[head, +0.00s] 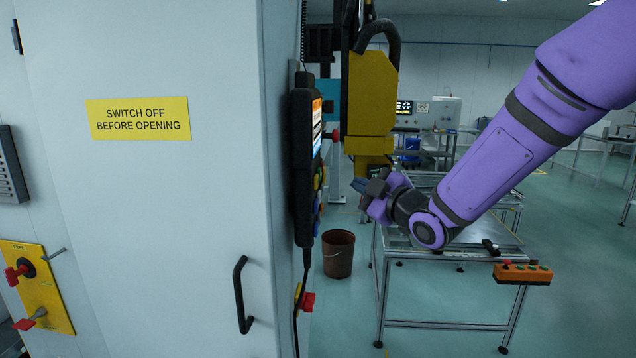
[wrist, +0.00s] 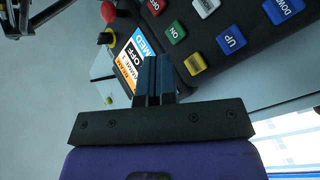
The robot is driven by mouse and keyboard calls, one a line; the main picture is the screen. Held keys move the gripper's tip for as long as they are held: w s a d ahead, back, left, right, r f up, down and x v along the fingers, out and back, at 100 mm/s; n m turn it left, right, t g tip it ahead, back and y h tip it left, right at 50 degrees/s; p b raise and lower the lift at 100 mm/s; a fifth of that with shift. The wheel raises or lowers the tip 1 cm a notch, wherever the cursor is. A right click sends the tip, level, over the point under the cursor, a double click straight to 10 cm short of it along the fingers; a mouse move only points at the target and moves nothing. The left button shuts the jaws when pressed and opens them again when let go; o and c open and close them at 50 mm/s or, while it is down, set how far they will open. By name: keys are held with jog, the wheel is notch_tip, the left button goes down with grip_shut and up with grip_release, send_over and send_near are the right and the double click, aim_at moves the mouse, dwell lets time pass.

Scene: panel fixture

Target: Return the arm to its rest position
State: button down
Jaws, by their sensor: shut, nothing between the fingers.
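My purple arm reaches in from the upper right in the head view. My gripper (head: 360,185) is at its end, to the right of the black control pendant (head: 305,160) on the side of the grey cabinet. In the wrist view my gripper's two dark blue fingers (wrist: 156,62) are together with nothing between them. Behind them the pendant (wrist: 235,60) shows coloured buttons marked ON, UP and DOWN, and a label (wrist: 132,60) on which OFF is legible. I cannot tell whether the fingertips touch the pendant.
The cabinet (head: 190,220) with a black handle (head: 241,295) fills the left. A yellow machine head (head: 371,100) hangs just above my gripper. A metal table (head: 440,322) stands below my arm, with an orange button box (head: 522,274). A brown bin (head: 338,254) stands on the floor.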

jog(key=shift+d+r, duration=0.1)
jog(key=s+d+r+m+g+h, duration=0.1)
jog(key=s+d+r+m+h, duration=0.1)
jog(key=s+d+m+h, duration=0.5)
jog(key=s+d+r+m+g+h, duration=0.1)
jog(key=s+d+r+m+h, duration=0.2)
jog(key=d, duration=0.8)
jog(key=s+d+f+m+g+h, duration=0.1)
jog(key=s+d+m+g, duration=0.2)
jog(key=s, duration=0.9)
jog(key=s+d+f+m+g+h, duration=0.1)
jog(key=s+d+m, duration=0.4)
jog(key=s, duration=0.7)
jog(key=f+g, duration=0.1)
jog(key=g, duration=0.1)
jog(key=shift+d+f+g+h, duration=0.15)
jog(key=shift+d+g+h, duration=0.15)
jog(key=shift+d, duration=0.1)
